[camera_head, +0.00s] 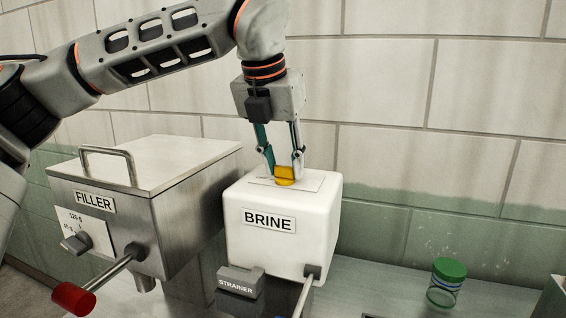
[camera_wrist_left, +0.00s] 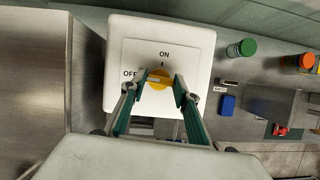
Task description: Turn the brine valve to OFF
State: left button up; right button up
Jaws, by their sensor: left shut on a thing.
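The brine valve is a yellow knob (camera_head: 285,176) on a pale plate on top of the white BRINE box (camera_head: 265,245). My left gripper (camera_head: 283,168) points down at it from above, with its fingers closed on its two sides. In the left wrist view the knob (camera_wrist_left: 154,79) sits between the fingertips. The plate there reads ON above the knob and OFF to its left. The fingers hide part of the knob, and I cannot tell for sure where it points. My right gripper is not in view.
A steel FILLER box (camera_head: 130,220) with a top handle and a red-ended lever (camera_head: 75,298) stands to the left. A STRAINER block (camera_head: 240,281) and a lever are at the BRINE box's front. A green-lidded jar (camera_head: 446,283) stands to the right. Tiled wall behind.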

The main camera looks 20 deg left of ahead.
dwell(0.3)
pick_arm(q)
jog(key=o, duration=1.1)
jog(key=v, duration=1.2)
